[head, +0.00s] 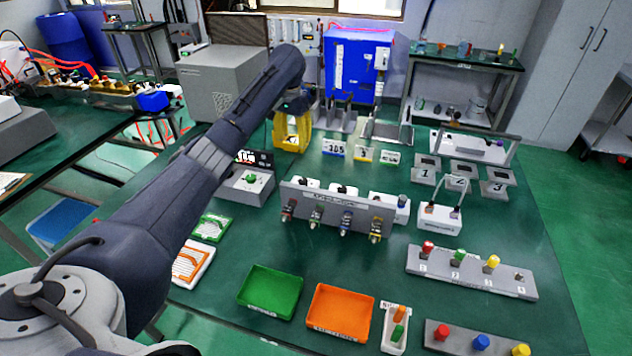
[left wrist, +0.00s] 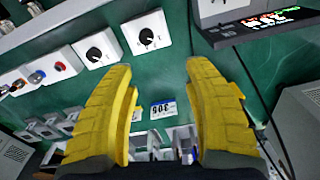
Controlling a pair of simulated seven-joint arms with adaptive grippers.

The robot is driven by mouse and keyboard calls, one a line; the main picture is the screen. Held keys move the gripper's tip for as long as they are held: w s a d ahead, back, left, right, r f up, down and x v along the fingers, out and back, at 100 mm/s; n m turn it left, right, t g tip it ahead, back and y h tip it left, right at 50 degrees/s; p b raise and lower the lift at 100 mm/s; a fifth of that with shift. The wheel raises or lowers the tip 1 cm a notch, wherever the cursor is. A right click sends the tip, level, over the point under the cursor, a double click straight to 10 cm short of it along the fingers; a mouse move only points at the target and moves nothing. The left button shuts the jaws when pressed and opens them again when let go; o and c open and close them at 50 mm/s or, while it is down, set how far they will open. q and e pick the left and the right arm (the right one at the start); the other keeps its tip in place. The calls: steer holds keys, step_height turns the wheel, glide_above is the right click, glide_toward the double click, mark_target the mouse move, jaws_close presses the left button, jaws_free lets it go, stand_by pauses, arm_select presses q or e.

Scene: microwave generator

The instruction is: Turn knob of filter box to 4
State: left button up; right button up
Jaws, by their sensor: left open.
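A long grey panel (head: 340,208) in the middle of the table carries several small white boxes. In the left wrist view, two white boxes have black knobs: one knob (left wrist: 145,36) sits at top centre and one (left wrist: 97,52) to its left. I cannot tell which is the filter box; the dial marks are too small to read. My left gripper (head: 292,132) has yellow fingers and is behind the panel, near the number signs. In the wrist view the left gripper (left wrist: 160,70) is open and empty, with the knobs beyond its fingertips. My right gripper is not in view.
A grey box with a dark display (head: 256,160) and a green knob stands left of the panel. A sign reading 305 (head: 333,147) stands near the gripper. Green (head: 270,312) and orange (head: 338,330) trays lie in front. Dark green table is clear between these.

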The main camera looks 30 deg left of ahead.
mark_target(303, 180)
arm_select(q)
steer(key=shift+m, duration=0.4)
steer(key=d+f, duration=0.1)
steer(key=f, duration=0.4)
steer(key=d+f, duration=0.1)
steer(key=f, duration=0.5)
steer(key=d+f, duration=0.1)
steer(key=f, duration=0.5)
steer(key=shift+f, duration=0.2)
steer(key=shift+c, duration=0.5)
jaws_close()
